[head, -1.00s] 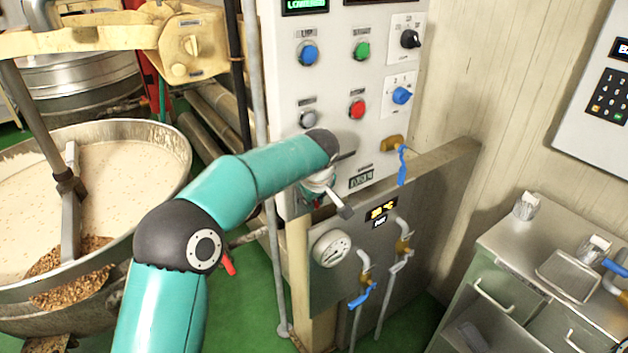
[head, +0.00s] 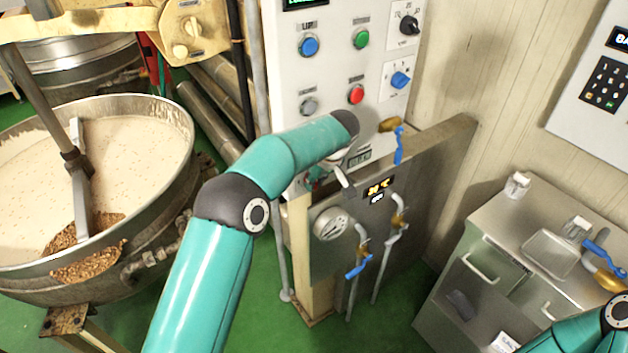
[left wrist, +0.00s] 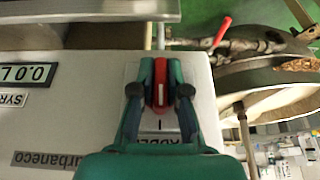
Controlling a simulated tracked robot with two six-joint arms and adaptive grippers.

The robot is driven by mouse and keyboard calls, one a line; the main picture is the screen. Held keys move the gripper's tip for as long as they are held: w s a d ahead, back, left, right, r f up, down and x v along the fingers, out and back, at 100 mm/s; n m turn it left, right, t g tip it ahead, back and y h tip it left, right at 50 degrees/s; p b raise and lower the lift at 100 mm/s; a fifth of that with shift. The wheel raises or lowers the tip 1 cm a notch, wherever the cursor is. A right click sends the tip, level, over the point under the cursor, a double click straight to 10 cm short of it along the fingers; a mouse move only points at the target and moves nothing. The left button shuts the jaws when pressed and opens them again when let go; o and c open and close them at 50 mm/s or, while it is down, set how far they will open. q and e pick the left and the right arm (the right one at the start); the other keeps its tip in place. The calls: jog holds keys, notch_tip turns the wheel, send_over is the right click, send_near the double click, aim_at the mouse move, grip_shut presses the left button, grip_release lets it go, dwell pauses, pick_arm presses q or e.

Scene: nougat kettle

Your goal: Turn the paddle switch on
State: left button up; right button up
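The paddle switch (left wrist: 161,88) is a red knob with a white line, on a pale plate of the control panel; the label below it is partly covered. In the left wrist view my left gripper (left wrist: 161,84) has its teal fingers on either side of the knob, close against it, and appears shut on it. The white line runs up and down in that view. In the head view my left gripper (head: 318,178) is at the lower edge of the white control panel (head: 285,75), mostly hidden behind its own arm. My right gripper is out of view.
A kettle of pale mix (head: 120,150) stands left. A gauge (head: 331,223) and blue-handled valves (head: 358,266) are below the panel, with a blue-handled tap (head: 398,145) at its lower right. A metal cabinet (head: 500,220) stands right. Green floor lies between.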

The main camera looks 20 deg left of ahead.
pick_arm(q)
jog(key=o, duration=0.4)
jog(key=shift+f, duration=0.1)
jog(key=shift+c, duration=0.2)
jog(key=v, duration=1.2)
jog(key=shift+w, duration=0.15)
jog(key=s+d+f+m+g+h, duration=0.1)
jog(key=s+f+m+h, duration=0.15)
jog(key=f, duration=0.65)
jog(key=s+d+f+m+h, duration=0.1)
jog(key=s+d+f+m, duration=0.15)
jog(key=f, duration=0.65)
jog(key=s+d+f+m+g+h, duration=0.1)
jog(key=s+f+m+h, duration=0.15)
jog(key=f, duration=0.55)
jog(key=s+f+h, duration=0.1)
jog(key=s+f, duration=0.4)
jog(key=s, duration=0.8)
jog(key=s+f, duration=0.6)
jog(key=s, duration=0.7)
jog(key=shift+s+a+m+h, duration=0.25)
jog(key=shift+a+m+h, duration=0.15)
jog(key=shift+a+m, duration=0.05)
